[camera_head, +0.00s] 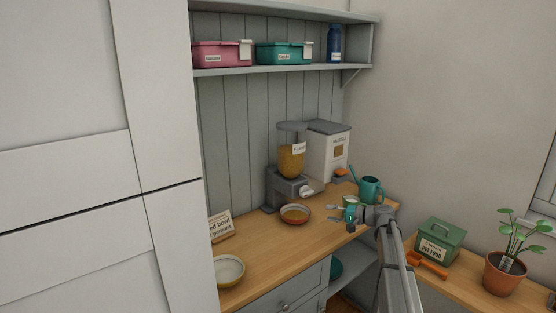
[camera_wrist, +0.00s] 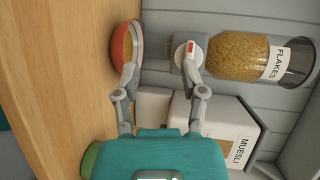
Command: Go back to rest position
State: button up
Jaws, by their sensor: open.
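My gripper (camera_head: 337,213) is above the wooden worktop at its right part, with the arm coming up from the lower right. In the wrist view my gripper (camera_wrist: 160,72) has its two fingers spread, with nothing between them. The orange-red bowl (camera_head: 295,215) stands in front of the flakes dispenser (camera_head: 291,163), and it also shows beyond one finger in the wrist view (camera_wrist: 121,46). The flakes dispenser (camera_wrist: 240,57) lies beyond the other finger. The gripper looks apart from both.
A cream bowl (camera_head: 229,271) and sign (camera_head: 220,225) are at left. A pet food box (camera_head: 440,240) and potted plant (camera_head: 508,265) stand right.

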jog(key=s+a+f+n+g+h+p, duration=0.1)
jog(key=s+a+f+g+h, duration=0.15)
jog(key=s, duration=0.35)
jog(key=s+a+f+n+g+h+p, duration=0.1)
jog(key=s+a+f, duration=0.2)
jog(key=s+a, duration=0.15)
jog(key=s+f+n+g+h+p, duration=0.1)
jog(key=s+h, duration=0.4)
jog(key=s, duration=0.7)
jog(key=s+d+f+n+g+h+p, duration=0.1)
jog(key=s+h, duration=0.4)
jog(key=s, duration=0.8)
notch_tip(320, 180, down, 2)
jog(key=shift+f+n+g+h+p, duration=0.3)
jog(key=shift+n+g+p, duration=0.25)
jog(key=shift+g, duration=0.5)
